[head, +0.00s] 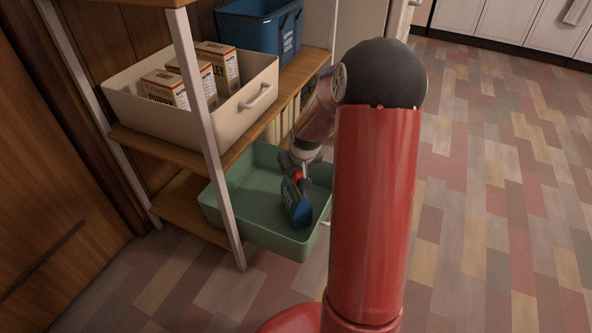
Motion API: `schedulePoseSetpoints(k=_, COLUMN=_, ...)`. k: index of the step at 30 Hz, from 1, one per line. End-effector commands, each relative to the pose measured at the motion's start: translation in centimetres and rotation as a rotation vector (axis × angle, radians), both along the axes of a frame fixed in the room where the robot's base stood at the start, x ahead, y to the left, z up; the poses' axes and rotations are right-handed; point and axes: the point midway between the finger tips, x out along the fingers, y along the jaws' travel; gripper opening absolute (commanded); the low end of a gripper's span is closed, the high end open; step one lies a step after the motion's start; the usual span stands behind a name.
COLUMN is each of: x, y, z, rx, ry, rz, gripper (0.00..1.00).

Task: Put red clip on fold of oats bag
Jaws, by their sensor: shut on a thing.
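The oats bag appears to be the dark blue packet (297,207) standing in the green bin (226,213), towards its right side. Its label is too small to read. My gripper (301,178) is directly above the packet, at its top edge. It is shut on a small red thing, which looks like the red clip (298,176). The clip is at the top of the packet. I cannot tell whether it sits around the fold or only touches it. My arm partly hides the right side of the bin.
The green bin juts out from the lower part of a shelf rack with a white post (207,115) in front. A cream bin (180,118) with several boxes and a blue bin (258,28) stand above. The floor to the right is clear.

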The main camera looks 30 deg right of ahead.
Motion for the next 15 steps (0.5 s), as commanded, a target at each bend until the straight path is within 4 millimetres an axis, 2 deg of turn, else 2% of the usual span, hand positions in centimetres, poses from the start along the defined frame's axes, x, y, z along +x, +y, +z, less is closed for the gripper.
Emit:
schedulePoseSetpoints(k=3, x=0.00, y=0.01, z=-0.26, rx=0.000, ry=0.000, rz=0.000, gripper=0.00)
schedulePoseSetpoints(k=4, x=0.00, y=0.00, z=-0.17, rx=0.000, ry=0.000, rz=0.000, gripper=0.23)
schedulePoseSetpoints(k=9, x=-0.01, y=0.00, z=-0.17, rx=0.000, ry=0.000, rz=0.000, gripper=0.45)
schedulePoseSetpoints(k=15, x=-0.01, y=0.01, z=-0.17, rx=0.000, ry=0.000, rz=0.000, gripper=0.45)
